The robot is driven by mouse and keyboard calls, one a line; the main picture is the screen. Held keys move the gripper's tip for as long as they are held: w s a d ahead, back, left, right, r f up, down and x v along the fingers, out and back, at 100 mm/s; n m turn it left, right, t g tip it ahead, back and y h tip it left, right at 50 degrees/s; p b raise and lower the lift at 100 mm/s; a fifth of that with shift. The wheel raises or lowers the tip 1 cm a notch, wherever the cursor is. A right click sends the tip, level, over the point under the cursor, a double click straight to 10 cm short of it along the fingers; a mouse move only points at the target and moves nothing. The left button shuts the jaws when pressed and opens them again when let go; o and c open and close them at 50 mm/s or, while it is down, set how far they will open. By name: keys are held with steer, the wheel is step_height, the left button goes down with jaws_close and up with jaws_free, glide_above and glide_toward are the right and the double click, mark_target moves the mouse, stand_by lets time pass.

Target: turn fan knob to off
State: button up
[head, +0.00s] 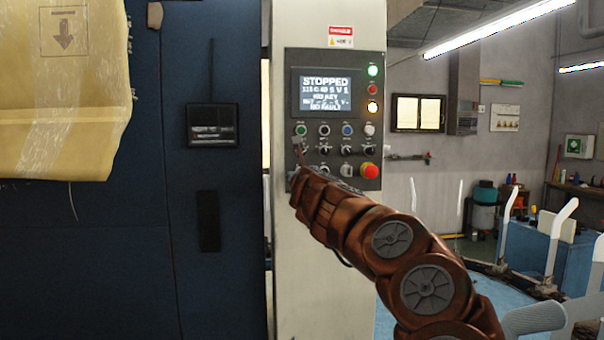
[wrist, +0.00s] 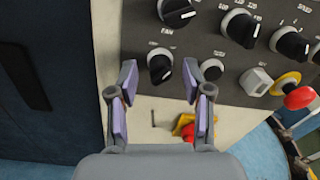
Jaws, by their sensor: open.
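The fan knob (wrist: 160,66) is a black rotary knob at the lower left of the control panel, near a label reading FAN. Its white mark points down and slightly right in the wrist view. My gripper (wrist: 160,80) is open, with its purple-padded fingers on the left and right of the knob. I cannot tell whether either finger touches it. In the head view my gripper (head: 298,158) is at the panel's lower left corner and hides the fan knob there.
The grey control panel (head: 333,60) has a screen reading STOPPED. Other black knobs (wrist: 238,28), a white square switch (wrist: 256,80) and a red emergency button (wrist: 297,96) lie right of the fan knob. A dark blue cabinet (head: 100,250) stands left.

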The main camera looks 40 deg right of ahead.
steer(key=shift+c, duration=0.4)
jaws_close()
steer(key=shift+n, duration=0.4)
steer(key=n+p, duration=0.3)
steer(key=n, duration=0.8)
steer(key=shift+n+t, duration=0.3)
stand_by(0.3)
